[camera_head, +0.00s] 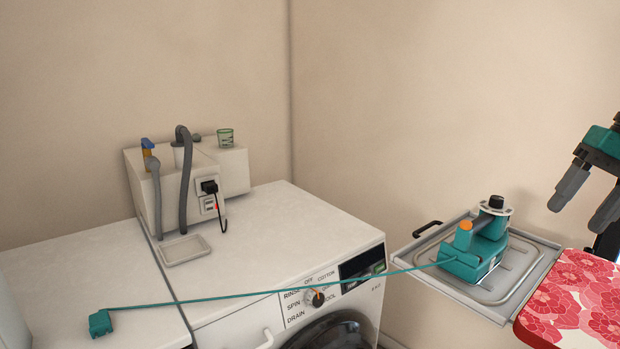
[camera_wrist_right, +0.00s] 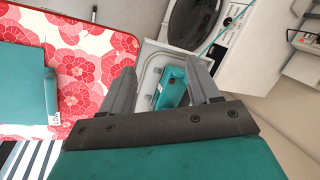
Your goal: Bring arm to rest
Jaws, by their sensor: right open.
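My right gripper (camera_head: 588,200) is at the right edge of the head view, raised above the red floral board and to the right of the grey tray. Its two grey fingers are apart with nothing between them. In the right wrist view, the open fingers (camera_wrist_right: 160,85) frame a teal device (camera_wrist_right: 172,88) that lies beyond them. In the head view that teal device (camera_head: 470,262), with an orange part and a black knob, sits on the grey tray (camera_head: 420,262). My left gripper is not in view.
A white washing machine (camera_head: 265,250) stands left of the tray. A teal cord (camera_head: 250,295) runs from the device to a teal block (camera_head: 100,323). A white unit with grey hoses (camera_head: 235,172) stands at the back. The red floral board (camera_head: 575,300) is at lower right.

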